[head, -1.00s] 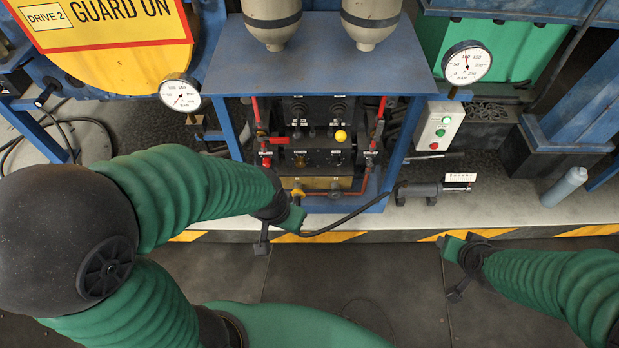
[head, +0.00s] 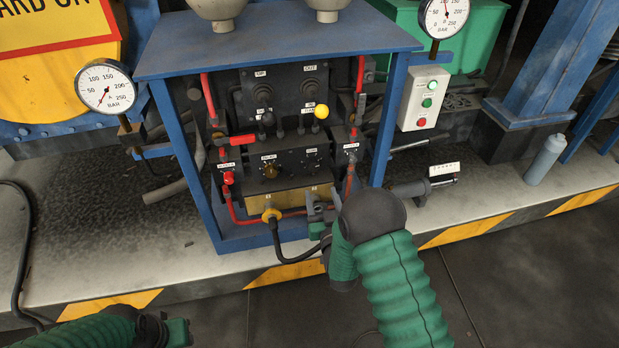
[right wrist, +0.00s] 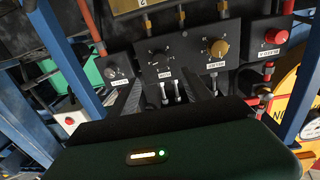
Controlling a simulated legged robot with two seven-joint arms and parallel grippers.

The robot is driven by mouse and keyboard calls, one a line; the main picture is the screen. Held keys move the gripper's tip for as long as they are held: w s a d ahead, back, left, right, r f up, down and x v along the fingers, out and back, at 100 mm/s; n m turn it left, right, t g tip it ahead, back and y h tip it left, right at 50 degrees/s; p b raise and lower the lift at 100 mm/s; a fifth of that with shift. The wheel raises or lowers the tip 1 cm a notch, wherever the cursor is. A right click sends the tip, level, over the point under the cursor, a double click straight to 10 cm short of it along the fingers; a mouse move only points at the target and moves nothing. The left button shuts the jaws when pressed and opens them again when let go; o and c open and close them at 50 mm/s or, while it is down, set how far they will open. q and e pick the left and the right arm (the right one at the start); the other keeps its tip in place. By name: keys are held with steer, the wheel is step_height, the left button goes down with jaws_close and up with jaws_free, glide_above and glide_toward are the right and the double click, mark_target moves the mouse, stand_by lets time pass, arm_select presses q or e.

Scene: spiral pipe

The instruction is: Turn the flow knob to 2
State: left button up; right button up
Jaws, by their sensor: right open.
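The small control panel (head: 290,172) on the blue-framed stand carries a brass knob (head: 270,171) on the left and a black dial (head: 311,161) on the right. Their labels are too small to read surely; the dial's shorter label could be the flow one. In the right wrist view, seen upside down, the black dial (right wrist: 156,57) and the brass knob (right wrist: 218,48) show side by side. My right gripper (head: 320,209) is open, just below and in front of the panel; its fingers (right wrist: 165,88) point at the dial, apart from it. My left gripper (head: 177,331) is low left, its jaws unclear.
A yellow-topped lever (head: 321,112) and a black-topped lever (head: 267,119) stand above the panel. A black hose (head: 290,258) hangs below. A grey cylinder (head: 408,192) lies right. Blue posts frame the stand.

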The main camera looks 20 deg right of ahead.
mark_target(313, 168)
steer(key=w+b, duration=0.1)
steer(key=w, duration=0.2)
steer(key=w+b, duration=0.1)
steer(key=w, duration=0.2)
steer(key=w+d+b, duration=0.1)
steer(key=w, duration=0.2)
steer(key=shift+w+f, duration=0.2)
steer(key=shift+w, duration=0.15)
steer(key=shift+w+r+b, duration=0.1)
steer(key=shift+w+b, duration=0.2)
steer(key=shift+w, duration=0.2)
jaws_close()
